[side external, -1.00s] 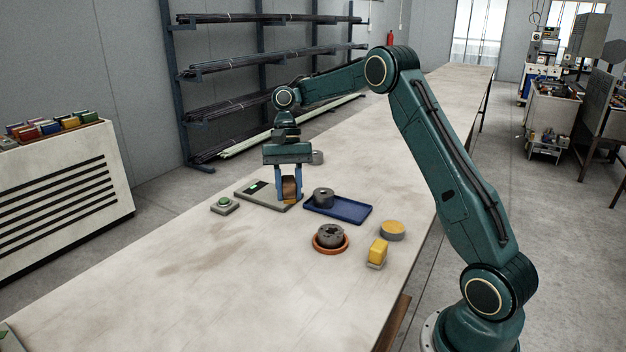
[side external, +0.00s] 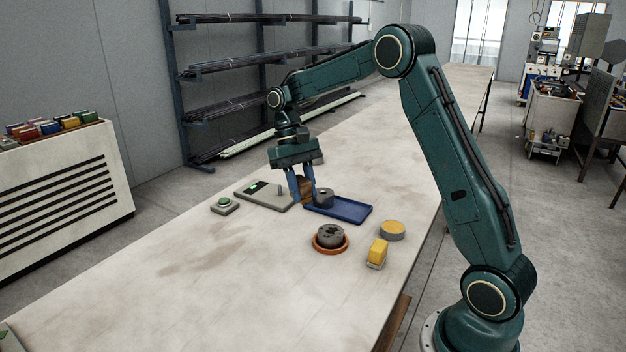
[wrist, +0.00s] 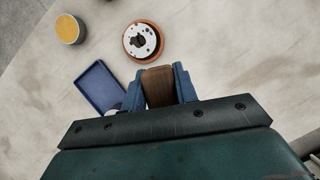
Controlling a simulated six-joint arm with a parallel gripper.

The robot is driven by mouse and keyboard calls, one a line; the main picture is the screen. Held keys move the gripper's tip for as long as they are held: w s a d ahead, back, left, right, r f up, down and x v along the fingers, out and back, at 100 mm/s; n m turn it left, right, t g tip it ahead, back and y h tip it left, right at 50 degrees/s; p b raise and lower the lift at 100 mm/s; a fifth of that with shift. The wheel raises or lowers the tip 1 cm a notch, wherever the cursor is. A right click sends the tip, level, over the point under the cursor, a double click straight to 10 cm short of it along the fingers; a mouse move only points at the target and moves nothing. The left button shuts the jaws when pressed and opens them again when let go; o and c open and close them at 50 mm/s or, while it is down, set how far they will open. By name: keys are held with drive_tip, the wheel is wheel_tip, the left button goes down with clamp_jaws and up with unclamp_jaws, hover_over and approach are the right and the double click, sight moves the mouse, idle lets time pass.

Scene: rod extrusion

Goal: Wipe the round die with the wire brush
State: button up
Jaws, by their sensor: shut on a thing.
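My gripper (side external: 302,200) is shut on a brown wooden block, which I take for the wire brush (wrist: 158,87). In the side view it is partly hidden behind the fingers, and its bristles cannot be made out. The gripper is tilted and low over the bench, at the left end of the blue tray. The round die (side external: 330,236) is a grey metal disc with openings in its face, sitting in an orange ring (side external: 317,250). The die also shows in the wrist view (wrist: 141,40), ahead of the brush and apart from it.
The blue tray (side external: 350,212) holds a dark metal cylinder (side external: 323,196). A yellow block (side external: 377,252) and yellow-topped tin (side external: 392,231) stand right of the die.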

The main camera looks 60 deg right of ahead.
drive_tip(key=shift+s+a+r+n+h, duration=0.15)
drive_tip(key=shift+s+r+n+h, duration=0.15)
drive_tip(key=shift+s+n, duration=0.4)
drive_tip(key=shift+s+a+r+n+h, duration=0.1)
drive_tip(key=shift+s+r+n+h, duration=0.2)
drive_tip(key=shift+s+n, duration=0.4)
drive_tip(key=shift+s+a+r+n+h, duration=0.15)
drive_tip(key=shift+s+r+n+h, duration=0.25)
drive_tip(key=shift+n, duration=0.5)
drive_tip(key=shift+s+f+g, duration=0.1)
drive_tip(key=shift+f+g, duration=0.15)
drive_tip(key=shift+g, duration=0.05)
